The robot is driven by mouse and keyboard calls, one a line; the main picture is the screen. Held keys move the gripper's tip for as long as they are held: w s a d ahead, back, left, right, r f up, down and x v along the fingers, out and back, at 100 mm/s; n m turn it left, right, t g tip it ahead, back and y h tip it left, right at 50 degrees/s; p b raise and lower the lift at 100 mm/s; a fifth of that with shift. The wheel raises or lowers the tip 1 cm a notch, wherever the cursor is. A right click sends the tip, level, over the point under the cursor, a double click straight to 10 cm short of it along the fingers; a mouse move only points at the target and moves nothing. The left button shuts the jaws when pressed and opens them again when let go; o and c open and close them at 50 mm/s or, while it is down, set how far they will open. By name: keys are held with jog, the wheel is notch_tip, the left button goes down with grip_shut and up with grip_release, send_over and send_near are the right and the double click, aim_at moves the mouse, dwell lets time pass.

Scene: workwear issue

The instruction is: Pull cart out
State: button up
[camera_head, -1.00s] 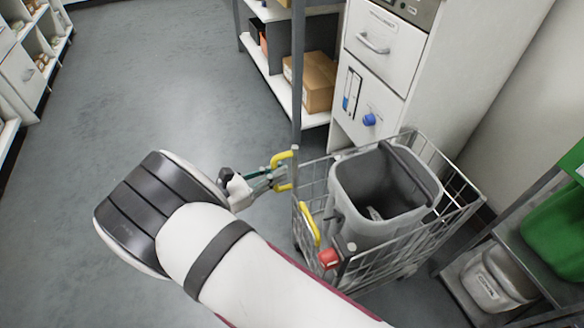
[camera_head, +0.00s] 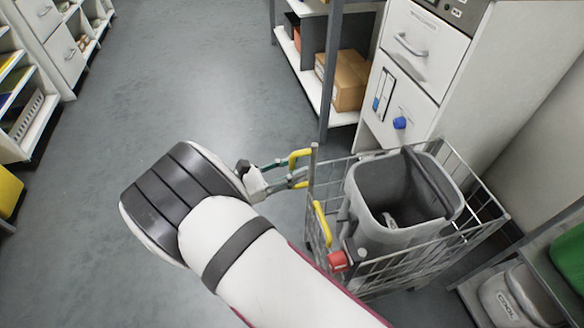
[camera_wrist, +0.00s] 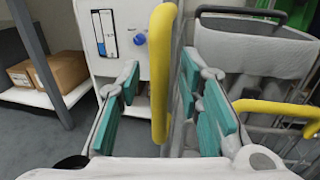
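The cart (camera_head: 480,219) is a grey wire cage on the right side of the head view, in front of a white drawer cabinet. It carries a grey open bin (camera_head: 358,207). A yellow handle (camera_head: 300,155) is on its left corner post and shows upright in the wrist view (camera_wrist: 160,75). A second yellow handle (camera_head: 322,223) is beside it. My gripper (camera_head: 288,177) is at the first handle. In the wrist view its teal-padded fingers (camera_wrist: 158,110) stand apart, one each side of that handle, with a clear gap at the left finger. Contact at the right finger is unclear.
The white cabinet (camera_head: 410,85) with a blue knob (camera_head: 400,123) stands close behind the cart. A shelf post (camera_head: 332,70) and a cardboard box (camera_head: 350,80) are left of it. A shelf with a white container (camera_head: 515,297) is at lower right. The floor (camera_head: 180,80) at left is open.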

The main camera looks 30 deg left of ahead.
jog(key=v, duration=1.2)
dwell(0.4)
